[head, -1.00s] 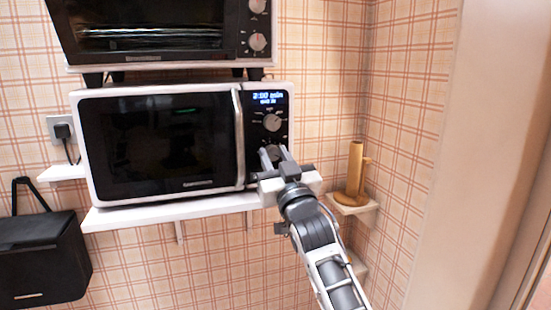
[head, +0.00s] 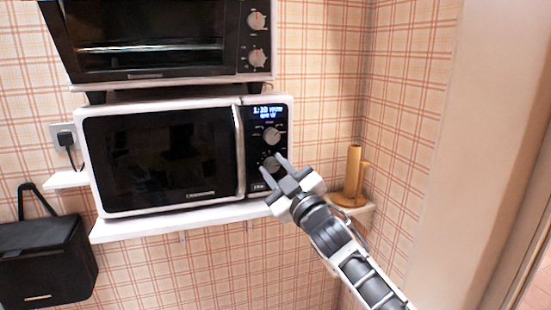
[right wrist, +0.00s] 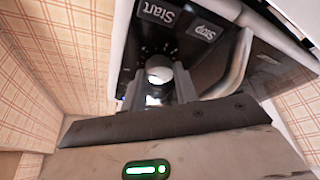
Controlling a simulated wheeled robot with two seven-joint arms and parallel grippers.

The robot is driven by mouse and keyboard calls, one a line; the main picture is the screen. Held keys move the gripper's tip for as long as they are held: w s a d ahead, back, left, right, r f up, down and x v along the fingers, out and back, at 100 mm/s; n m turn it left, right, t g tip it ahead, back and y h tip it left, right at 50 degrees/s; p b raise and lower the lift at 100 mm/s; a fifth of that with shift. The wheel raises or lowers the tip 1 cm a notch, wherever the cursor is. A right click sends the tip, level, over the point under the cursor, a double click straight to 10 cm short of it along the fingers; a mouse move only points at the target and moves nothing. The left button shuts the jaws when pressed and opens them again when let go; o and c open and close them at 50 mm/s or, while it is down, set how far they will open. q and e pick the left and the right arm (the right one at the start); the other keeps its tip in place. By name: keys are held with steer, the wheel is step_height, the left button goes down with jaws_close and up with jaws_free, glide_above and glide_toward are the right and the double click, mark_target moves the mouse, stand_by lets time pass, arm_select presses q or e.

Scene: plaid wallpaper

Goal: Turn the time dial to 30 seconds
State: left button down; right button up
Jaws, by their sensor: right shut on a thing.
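The white microwave (head: 161,205) sits on a wall shelf, with its black control panel at the right. Its display (head: 267,112) is lit and seems to read about 1:20 min; the small line below is hard to read. An upper dial (head: 271,135) and a lower dial (head: 271,164) sit under it. My right gripper (head: 273,165) is shut on the lower dial, its fingers on either side and tilted. In the right wrist view the round pale dial (right wrist: 158,69) sits between the fingers, below the Start and Stop labels. My left gripper is not in view.
A toaster oven (head: 150,40) stands above the microwave. The microwave's vertical door handle (head: 239,150) is left of the panel. A brown wooden holder (head: 352,178) stands on a corner shelf at the right. A black box (head: 45,260) is at the lower left.

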steer(key=n+p, duration=0.1)
steer(key=n+g, duration=0.1)
steer(key=shift+d+r+n+y+p, duration=0.1)
steer(key=shift+r+n+y+p, duration=0.2)
steer(key=shift+p, duration=0.1)
steer(key=n+g+p, duration=0.1)
steer(key=n, duration=0.1)
steer(key=n+p, duration=0.2)
steer(key=shift+g+y, duration=0.3)
steer(key=shift+g, duration=0.1)
steer(key=shift+w+d+f+n+g+p, duration=0.1)
steer(key=shift+n+g+p, duration=0.4)
steer(key=shift+n, duration=0.6)
steer(key=shift+n+g, duration=0.4)
steer(key=shift+n, duration=0.7)
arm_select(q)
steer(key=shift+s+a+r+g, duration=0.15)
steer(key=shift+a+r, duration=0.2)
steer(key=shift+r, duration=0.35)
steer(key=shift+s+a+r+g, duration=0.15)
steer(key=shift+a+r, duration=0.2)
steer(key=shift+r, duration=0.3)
arm_select(e)
steer(key=shift+n+h, duration=0.5)
steer(key=shift+n, duration=0.3)
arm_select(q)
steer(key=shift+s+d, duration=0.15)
arm_select(e)
steer(key=shift+f+g, duration=0.1)
steer(key=shift+g, duration=0.2)
